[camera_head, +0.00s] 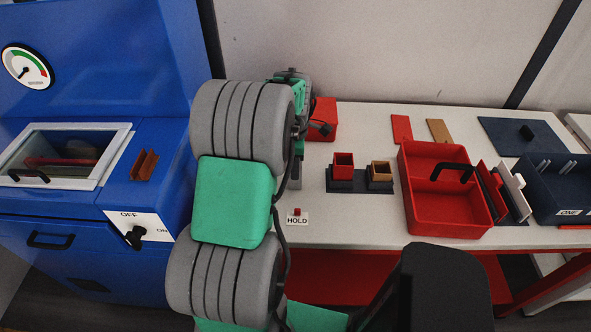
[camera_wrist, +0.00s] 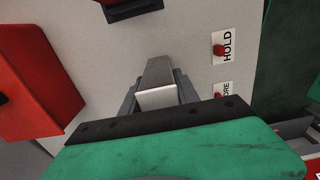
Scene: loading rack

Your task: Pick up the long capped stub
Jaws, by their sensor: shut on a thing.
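A grey, square-sided stub with a pale end (camera_wrist: 157,85) shows in the wrist view; I take it for the long capped stub. Its pale end faces my camera and its grey side runs away from it. My gripper (camera_wrist: 158,92) is shut on it, with a grey finger on each side. The far end of the stub is over the pale tabletop; I cannot tell whether it touches. In the head view my arm hides most of the gripper and the stub.
A red button with a HOLD label (camera_head: 297,218) is on the pale table (camera_head: 350,220). A dark holder (camera_head: 345,187) with red and orange square cups stands to the right, then a red divided tray (camera_head: 430,222). A red box (camera_head: 322,122) stands behind. A blue machine (camera_head: 160,80) fills the left.

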